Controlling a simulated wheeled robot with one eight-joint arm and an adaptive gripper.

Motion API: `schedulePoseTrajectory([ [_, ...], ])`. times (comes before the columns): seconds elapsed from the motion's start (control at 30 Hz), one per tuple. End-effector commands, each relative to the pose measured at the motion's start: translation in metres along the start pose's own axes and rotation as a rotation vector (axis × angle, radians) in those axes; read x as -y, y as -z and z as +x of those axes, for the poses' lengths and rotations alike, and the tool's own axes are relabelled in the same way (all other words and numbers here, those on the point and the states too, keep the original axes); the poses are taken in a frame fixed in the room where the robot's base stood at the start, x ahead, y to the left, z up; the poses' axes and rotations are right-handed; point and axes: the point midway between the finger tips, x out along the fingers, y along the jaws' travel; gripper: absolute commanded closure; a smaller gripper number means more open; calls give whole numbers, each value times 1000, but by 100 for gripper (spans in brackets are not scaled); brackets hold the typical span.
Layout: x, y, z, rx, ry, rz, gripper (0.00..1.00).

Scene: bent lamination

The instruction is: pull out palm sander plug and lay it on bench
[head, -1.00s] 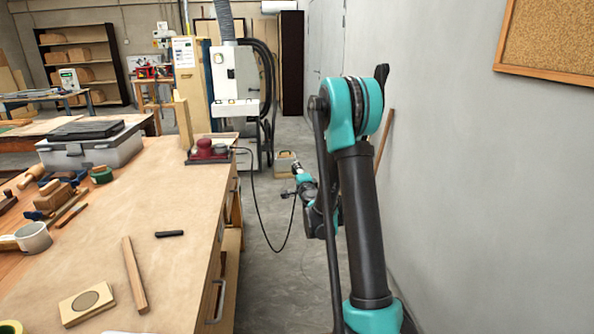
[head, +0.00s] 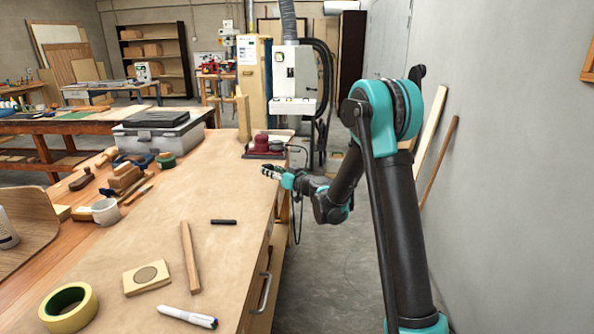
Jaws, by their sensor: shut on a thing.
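The palm sander (head: 263,144) is dark red and sits at the far right corner of the bench (head: 215,205). Its black cord (head: 306,160) leaves on the right and hangs in a loop beside the bench edge, past my arm. My gripper (head: 268,171) is over the bench top near its right edge, just on the near side of the sander. It is shut on the sander's plug, which is too small and covered to make out clearly. I cannot tell whether the plug touches the bench.
A black marker (head: 223,222), a wood strip (head: 190,256), a square block (head: 147,277) and a tape roll (head: 68,306) lie on the nearer bench. Bare bench top lies between the sander and the marker.

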Motion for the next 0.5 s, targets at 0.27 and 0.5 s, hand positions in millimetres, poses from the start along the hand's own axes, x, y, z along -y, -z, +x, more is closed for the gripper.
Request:
schedulePoseTrajectory([
  [0.27,40,-4,16,7,111,-134,100],
  [0.5,39,-20,17,8,115,-139,100],
])
